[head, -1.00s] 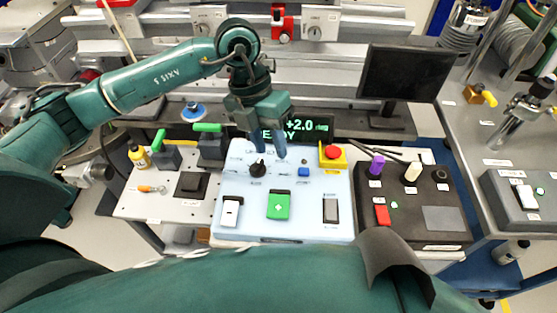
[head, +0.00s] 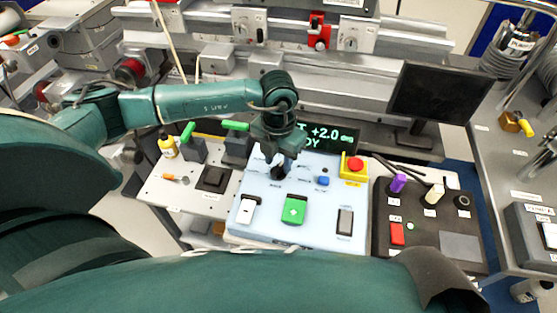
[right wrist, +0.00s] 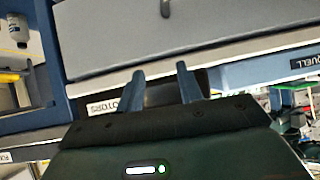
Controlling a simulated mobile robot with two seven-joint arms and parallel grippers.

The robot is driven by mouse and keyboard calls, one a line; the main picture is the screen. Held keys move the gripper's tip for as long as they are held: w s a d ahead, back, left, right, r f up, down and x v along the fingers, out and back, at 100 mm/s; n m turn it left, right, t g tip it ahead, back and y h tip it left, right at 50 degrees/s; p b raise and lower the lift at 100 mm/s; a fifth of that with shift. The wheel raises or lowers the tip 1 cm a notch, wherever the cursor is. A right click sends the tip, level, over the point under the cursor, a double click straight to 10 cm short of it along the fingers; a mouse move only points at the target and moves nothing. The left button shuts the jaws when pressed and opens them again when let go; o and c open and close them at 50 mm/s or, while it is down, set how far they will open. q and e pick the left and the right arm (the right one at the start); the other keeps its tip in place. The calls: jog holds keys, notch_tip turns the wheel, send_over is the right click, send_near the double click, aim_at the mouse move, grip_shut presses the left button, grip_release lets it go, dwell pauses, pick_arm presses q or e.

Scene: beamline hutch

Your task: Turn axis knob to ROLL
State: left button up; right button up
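The black axis knob (head: 277,172) sits on the pale blue control panel (head: 334,246), behind a white switch and a green button. Its pointer direction and the small labels around it are too small to read. My left gripper (head: 278,163) points down right over the knob, with its fingers apart at either side of it. Whether the fingers touch the knob cannot be told. A display (head: 331,136) behind the panel shows "+2.0", partly covered by my left gripper. My right gripper (right wrist: 163,88) is open and empty in the right wrist view, in front of a bench edge.
A red emergency button on a yellow box (head: 354,167) and a blue button (head: 323,181) stand right of the knob. A black box (head: 404,258) with purple and white knobs is further right. Green-handled switches (head: 235,140) stand at the left. A dark monitor (head: 436,95) is behind.

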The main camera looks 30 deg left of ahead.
pick_arm(q)
jog(key=shift+f, duration=0.8)
jog(key=shift+c, duration=0.4)
grip_shut()
